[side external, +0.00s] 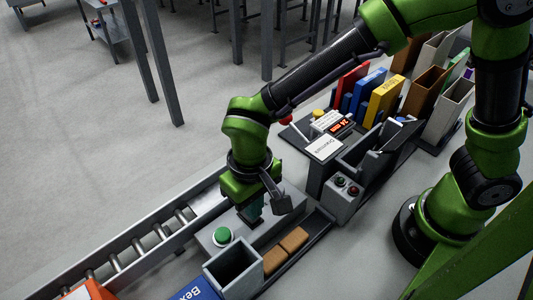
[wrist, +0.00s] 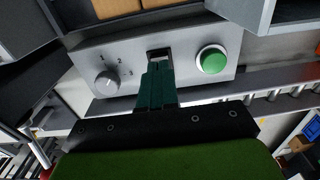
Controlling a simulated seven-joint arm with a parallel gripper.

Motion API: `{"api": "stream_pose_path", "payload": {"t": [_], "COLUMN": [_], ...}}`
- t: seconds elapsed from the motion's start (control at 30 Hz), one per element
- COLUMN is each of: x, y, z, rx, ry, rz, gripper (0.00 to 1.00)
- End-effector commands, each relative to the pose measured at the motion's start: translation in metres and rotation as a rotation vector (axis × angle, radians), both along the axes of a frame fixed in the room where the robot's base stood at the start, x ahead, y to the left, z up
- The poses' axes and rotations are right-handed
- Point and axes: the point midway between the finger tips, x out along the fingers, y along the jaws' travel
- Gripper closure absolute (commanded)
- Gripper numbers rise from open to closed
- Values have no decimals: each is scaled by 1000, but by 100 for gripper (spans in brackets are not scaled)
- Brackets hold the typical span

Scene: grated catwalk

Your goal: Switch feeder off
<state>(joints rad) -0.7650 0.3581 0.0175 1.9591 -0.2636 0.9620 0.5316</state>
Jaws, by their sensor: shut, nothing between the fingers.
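A grey control panel (wrist: 185,45) fills the upper part of the wrist view. It carries a round knob (wrist: 106,82) marked 1, 2, 3 on the left and a green push button (wrist: 212,60) on the right. Between them is a dark recessed part (wrist: 160,55), partly hidden by my fingers; I cannot tell its position. My gripper (wrist: 158,68) is shut and empty, its dark green fingertips close to this recess; contact cannot be told. In the side view my gripper (side external: 251,218) points down at the panel (side external: 208,239), just right of the green button (side external: 222,236). No feeder label is readable.
A roller conveyor (side external: 130,250) runs behind the panel. An open grey bin (side external: 232,265) and a tray with brown blocks (side external: 285,250) stand in front. A small box with two buttons (side external: 343,190), a red-knobbed lever (side external: 285,120) and coloured binders (side external: 383,98) are to the right.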

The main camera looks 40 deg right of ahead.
Motion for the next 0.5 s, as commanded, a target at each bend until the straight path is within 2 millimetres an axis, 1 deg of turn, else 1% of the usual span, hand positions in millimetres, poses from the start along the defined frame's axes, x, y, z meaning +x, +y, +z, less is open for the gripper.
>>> {"api": "stream_pose_path", "payload": {"t": [0.5], "x": [0], "y": [0], "z": [-7], "rx": [-1], "ry": [1], "rz": [0], "gripper": [100]}}
